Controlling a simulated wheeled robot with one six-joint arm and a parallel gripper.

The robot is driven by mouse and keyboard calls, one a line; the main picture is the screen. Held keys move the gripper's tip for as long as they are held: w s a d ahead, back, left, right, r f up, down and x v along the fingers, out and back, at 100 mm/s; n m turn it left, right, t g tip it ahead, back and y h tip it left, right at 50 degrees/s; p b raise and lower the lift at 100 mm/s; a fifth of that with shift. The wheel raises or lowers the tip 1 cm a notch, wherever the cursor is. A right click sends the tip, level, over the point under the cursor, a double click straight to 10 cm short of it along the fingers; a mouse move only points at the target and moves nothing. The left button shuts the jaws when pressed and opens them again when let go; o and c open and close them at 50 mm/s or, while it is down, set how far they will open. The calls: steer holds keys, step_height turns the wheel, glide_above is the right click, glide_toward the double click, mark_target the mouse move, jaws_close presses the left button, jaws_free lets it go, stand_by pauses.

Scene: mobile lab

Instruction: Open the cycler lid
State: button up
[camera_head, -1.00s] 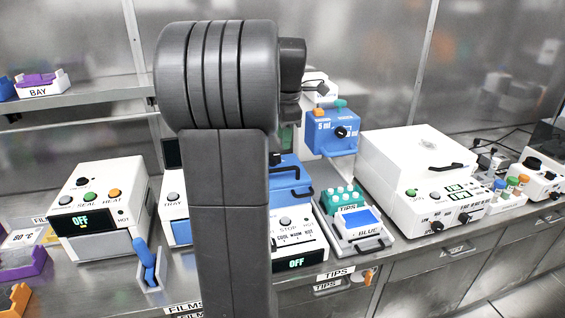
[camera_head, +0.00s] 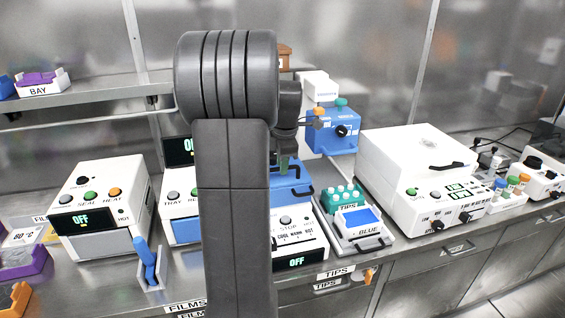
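The cycler appears to be the white machine (camera_head: 309,238) with a blue lid (camera_head: 290,198), a stop button and a display reading OFF. A black handle shows on the lid's front. The lid appears shut, but my arm hides the left part of the cycler. My gripper (camera_head: 287,160) points down just above or behind the lid, largely hidden by my arm. A greenish part shows at its lower end. I cannot tell whether it touches the lid or whether its fingers are open.
A teal tip rack (camera_head: 343,196) and a blue-topped box stand right of the cycler. A blue block with a black knob (camera_head: 341,132) is behind. A large white centrifuge-like machine (camera_head: 418,160) fills the right. A sealer (camera_head: 100,205) stands left.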

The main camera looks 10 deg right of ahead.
jaws_close()
steer(key=shift+w+r, duration=0.1)
steer(key=shift+r, duration=0.05)
